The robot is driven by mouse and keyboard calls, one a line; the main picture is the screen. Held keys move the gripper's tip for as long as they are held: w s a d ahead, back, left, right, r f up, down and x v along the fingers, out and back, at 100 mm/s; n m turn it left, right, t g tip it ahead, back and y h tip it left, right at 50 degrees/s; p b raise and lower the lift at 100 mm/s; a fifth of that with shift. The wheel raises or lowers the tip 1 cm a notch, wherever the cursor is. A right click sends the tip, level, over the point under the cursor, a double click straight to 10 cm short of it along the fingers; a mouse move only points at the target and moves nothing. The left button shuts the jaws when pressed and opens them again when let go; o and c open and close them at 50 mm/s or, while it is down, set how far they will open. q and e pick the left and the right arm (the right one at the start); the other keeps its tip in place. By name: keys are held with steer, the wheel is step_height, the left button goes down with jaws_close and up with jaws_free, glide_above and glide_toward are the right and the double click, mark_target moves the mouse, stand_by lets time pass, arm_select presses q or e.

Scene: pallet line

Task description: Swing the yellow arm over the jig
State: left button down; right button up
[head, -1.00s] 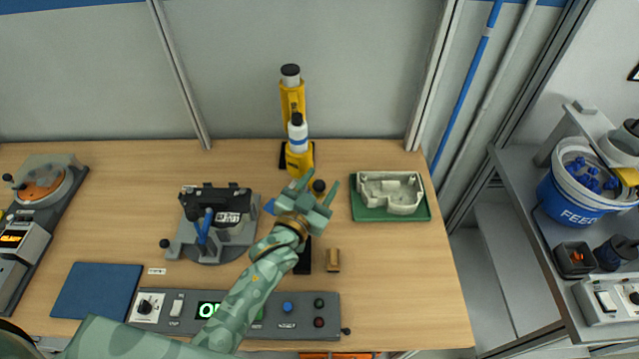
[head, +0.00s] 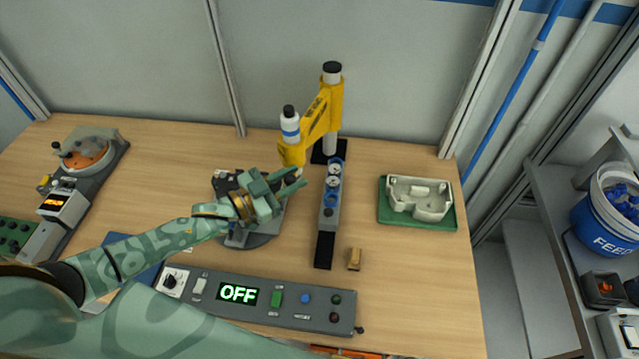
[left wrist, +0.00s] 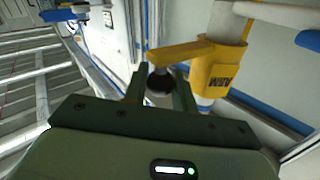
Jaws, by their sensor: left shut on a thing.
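The yellow arm (head: 322,112) reaches from its post at the back toward the front left, with a white-and-blue cylinder (head: 290,130) upright at its free end. The jig (head: 250,238) is a grey fixture with a dark part on it, largely hidden by my left gripper (head: 297,178). The arm's free end is at the jig's back right in the head view. In the left wrist view, my left gripper (left wrist: 160,88) is shut on the arm's dark round knob (left wrist: 160,80), below the yellow bar (left wrist: 185,52). My right gripper is not in view.
A grey gauge strip (head: 330,200) lies right of the jig. A green tray (head: 385,218) holds a pale casting (head: 420,197). A brass block (head: 354,260) lies in front. A control panel (head: 330,312) reading OFF runs along the front edge.

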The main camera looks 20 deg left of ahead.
arm_select(q)
steer(key=a+m+g+h+b, duration=0.1)
steer(key=a, duration=0.2)
steer(key=shift+a, duration=0.2)
steer(key=c, duration=1.2)
jaws_free()
steer(key=shift+o, duration=0.2)
steer(key=b+v, duration=0.1)
steer(key=v, duration=1.5)
steer(key=shift+a, duration=0.2)
